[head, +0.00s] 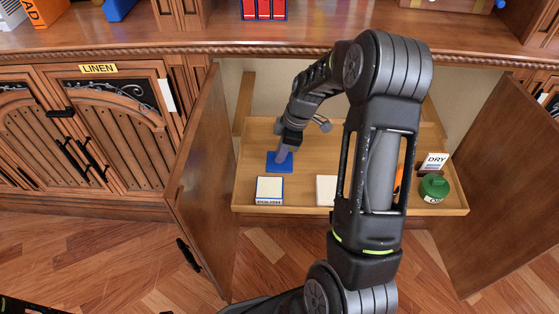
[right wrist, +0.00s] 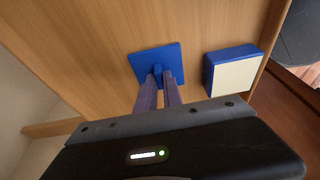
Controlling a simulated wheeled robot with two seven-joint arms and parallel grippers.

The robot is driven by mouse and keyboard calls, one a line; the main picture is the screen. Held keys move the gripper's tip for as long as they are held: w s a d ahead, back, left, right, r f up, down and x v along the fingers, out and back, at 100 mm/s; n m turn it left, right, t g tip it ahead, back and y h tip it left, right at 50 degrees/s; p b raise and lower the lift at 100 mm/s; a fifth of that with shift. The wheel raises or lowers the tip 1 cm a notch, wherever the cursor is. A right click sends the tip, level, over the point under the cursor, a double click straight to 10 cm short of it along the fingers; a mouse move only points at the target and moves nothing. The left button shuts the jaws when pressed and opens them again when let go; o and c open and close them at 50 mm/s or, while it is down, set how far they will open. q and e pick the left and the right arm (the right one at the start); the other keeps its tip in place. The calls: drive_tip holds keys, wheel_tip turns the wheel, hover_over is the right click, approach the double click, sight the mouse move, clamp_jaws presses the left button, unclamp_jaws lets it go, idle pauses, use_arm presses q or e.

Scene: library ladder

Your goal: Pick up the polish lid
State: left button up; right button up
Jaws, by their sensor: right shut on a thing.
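The polish lid appears to be the flat blue square with a small knob (head: 272,167), on the wooden pull-out shelf (head: 310,205) inside the open cabinet. It also shows in the right wrist view (right wrist: 174,52). My right gripper (head: 284,153) reaches down from above, shut on the lid's knob. In the right wrist view its two fingers (right wrist: 158,80) are close together on the knob. The lid looks flat on or very near the shelf; I cannot tell whether it touches. A blue-sided box with a cream top (head: 269,187) stands near the lid. My left gripper is not in view.
A white box (head: 326,189), partly hidden behind my arm, a green jar (head: 434,188) and a white DRY box (head: 434,160) are on the shelf. Open cabinet doors flank it at left (head: 205,180) and right (head: 510,190). The wooden counter (head: 200,45) runs above.

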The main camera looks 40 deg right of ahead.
sight(285, 169)
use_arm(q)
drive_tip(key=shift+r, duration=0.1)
use_arm(e)
drive_tip(key=shift+r, duration=0.15)
clamp_jaws()
